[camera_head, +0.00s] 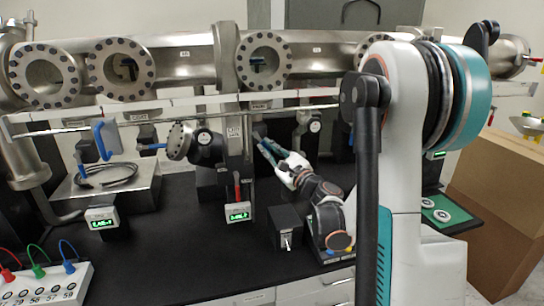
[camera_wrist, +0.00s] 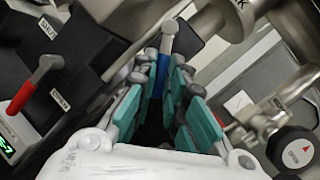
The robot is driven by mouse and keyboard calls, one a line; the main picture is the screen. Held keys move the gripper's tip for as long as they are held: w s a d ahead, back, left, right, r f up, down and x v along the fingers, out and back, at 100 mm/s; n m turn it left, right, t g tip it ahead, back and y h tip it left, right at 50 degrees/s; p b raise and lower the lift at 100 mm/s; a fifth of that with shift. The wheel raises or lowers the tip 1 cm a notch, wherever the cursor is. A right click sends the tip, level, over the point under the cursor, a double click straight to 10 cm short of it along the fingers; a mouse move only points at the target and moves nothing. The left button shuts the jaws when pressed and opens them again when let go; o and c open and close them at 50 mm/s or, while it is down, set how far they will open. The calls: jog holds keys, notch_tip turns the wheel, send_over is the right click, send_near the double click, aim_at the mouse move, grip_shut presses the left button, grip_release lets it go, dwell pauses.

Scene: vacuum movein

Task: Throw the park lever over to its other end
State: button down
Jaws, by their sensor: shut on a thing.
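The lever in my grip, which I take to be the park lever, shows in the wrist view as a blue shaft (camera_wrist: 161,75) with a rounded pale metal tip. My gripper (camera_wrist: 165,82) has its teal fingers closed around the blue part, one on each side; the tip stands out beyond them. In the head view my gripper (camera_head: 265,145) reaches toward the dark blocks under the pipe, right of centre. There the fingers largely hide the lever, and its base cannot be made out.
A red-handled lever (camera_head: 237,186) stands left of my gripper, above a green display (camera_head: 238,212); its red handle (camera_wrist: 43,76) also shows in the wrist view. A black box (camera_head: 287,228) sits on the bench in front.

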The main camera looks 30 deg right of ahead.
jog(key=shift+w+a+f+m+t+h+b, duration=0.1)
jog(key=shift+a+f+m+t+h+b, duration=0.25)
jog(key=shift+m+b, duration=0.5)
jog(key=shift+w+a+f+m+t+h+b, duration=0.15)
jog(key=shift+a+m+t+h+b, duration=0.25)
jog(key=shift+m, duration=0.75)
jog(key=c, duration=1.6)
grip_release()
jog(key=shift+c, duration=0.2)
jog(key=v, duration=0.7)
jog(key=shift+s, duration=0.3)
